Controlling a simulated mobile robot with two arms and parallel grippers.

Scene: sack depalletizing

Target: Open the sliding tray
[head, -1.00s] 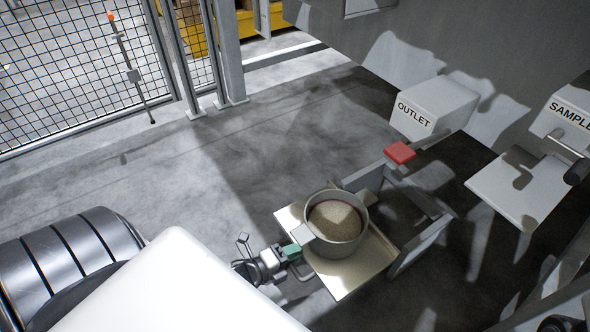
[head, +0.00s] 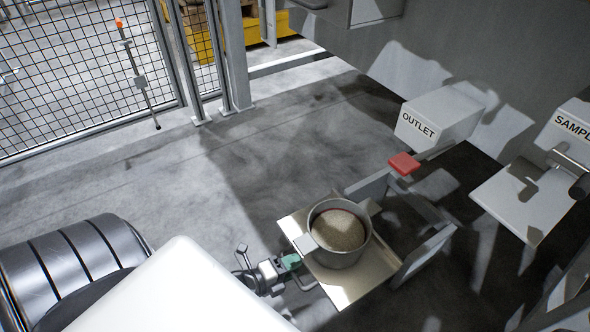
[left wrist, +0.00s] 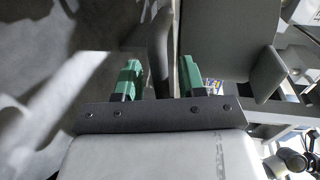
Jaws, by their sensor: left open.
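The sliding tray (head: 344,292) is a flat, pale metal plate between two grey side rails in the head view. A round metal pot (head: 338,259) with grainy tan contents stands on it, with a flat tab on its left side. My left gripper (head: 291,262) has green fingertips and is at the tray's near left edge, close to the pot's tab. In the left wrist view its two green fingers (left wrist: 160,76) are apart, with a dark upright bar between them. I cannot tell whether they touch it. My right gripper is not in view.
A white box marked OUTLET (head: 437,118) and a red block (head: 404,163) are beyond the tray. A white sample shelf (head: 524,200) with a dark-ended cylinder is at the right. A mesh fence (head: 80,80) stands at the back left. The floor left of the tray is clear.

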